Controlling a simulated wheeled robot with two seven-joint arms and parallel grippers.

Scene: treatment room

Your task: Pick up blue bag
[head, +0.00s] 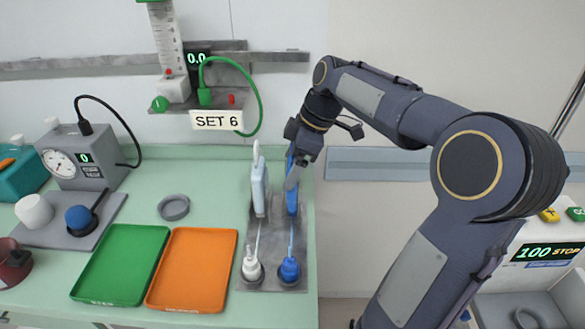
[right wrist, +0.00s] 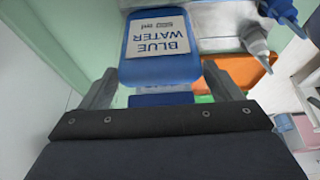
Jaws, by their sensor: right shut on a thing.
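The blue bag (head: 292,200) stands upright at the back right of the green counter, partly hidden by my right gripper (head: 294,172). A tube runs from it to a blue connector (head: 289,270) on a grey plate. In the right wrist view the blue bag (right wrist: 158,72) carries a label reading "BLUE WATER" and lies between the two fingers of my right gripper (right wrist: 162,88), which is shut on it. Whether its base touches the plate is hard to tell. My left gripper is not in view.
A white bag (head: 259,190) stands close to the left of the blue bag, with a tube to a white connector (head: 252,268). A green tray (head: 121,264) and an orange tray (head: 191,270) lie left of the grey plate (head: 270,282). A "SET 6" shelf (head: 217,120) is above.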

